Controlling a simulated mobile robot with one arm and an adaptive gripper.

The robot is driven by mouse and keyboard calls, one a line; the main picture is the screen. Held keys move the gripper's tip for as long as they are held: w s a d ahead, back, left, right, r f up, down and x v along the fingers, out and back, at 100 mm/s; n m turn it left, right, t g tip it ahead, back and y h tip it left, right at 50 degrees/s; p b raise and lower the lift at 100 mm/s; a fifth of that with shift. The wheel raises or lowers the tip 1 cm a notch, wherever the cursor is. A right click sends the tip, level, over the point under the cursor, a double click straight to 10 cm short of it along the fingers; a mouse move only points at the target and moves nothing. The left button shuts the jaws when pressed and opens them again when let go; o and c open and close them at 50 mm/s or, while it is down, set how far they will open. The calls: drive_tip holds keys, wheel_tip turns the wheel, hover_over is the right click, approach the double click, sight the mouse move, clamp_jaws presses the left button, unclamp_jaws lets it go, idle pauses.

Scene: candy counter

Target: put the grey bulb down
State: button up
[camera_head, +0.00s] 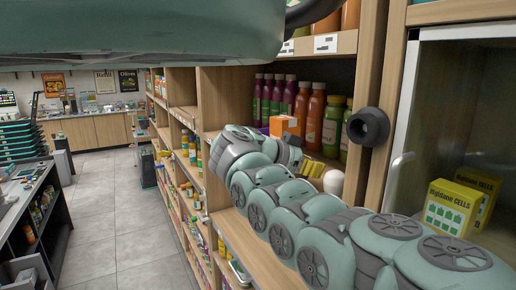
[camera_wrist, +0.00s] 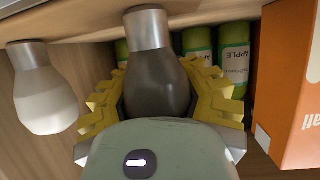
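The grey bulb (camera_wrist: 155,82) is dark, with a silver metal cap. My gripper (camera_wrist: 160,98) has yellow fingers on both sides of it, pressed to its glass. In the wrist view, which looks turned over, its cap points to the shelf board (camera_wrist: 85,22); I cannot tell whether it touches. In the head view my gripper (camera_head: 312,168) is low over the shelf, in front of the bottles, and the grey bulb is hidden behind my arm.
A white bulb (camera_wrist: 45,95) stands beside the grey one; it shows in the head view (camera_head: 333,181). An orange box (camera_wrist: 288,85) is close on the other side. Juice bottles (camera_head: 315,115) line the back. A wooden upright (camera_head: 372,100) bounds the shelf at right.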

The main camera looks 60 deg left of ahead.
drive_tip(key=o, duration=0.7)
drive_tip(key=shift+w, duration=0.1)
drive_tip(key=shift+c, duration=0.2)
drive_tip(key=shift+s+a+r+b, duration=0.1)
drive_tip(key=shift+s+r+b, duration=0.05)
drive_tip(key=shift+s+b, duration=0.45)
drive_tip(key=b+v, duration=0.3)
drive_tip(key=v, duration=0.8)
drive_tip(key=shift+r, duration=0.25)
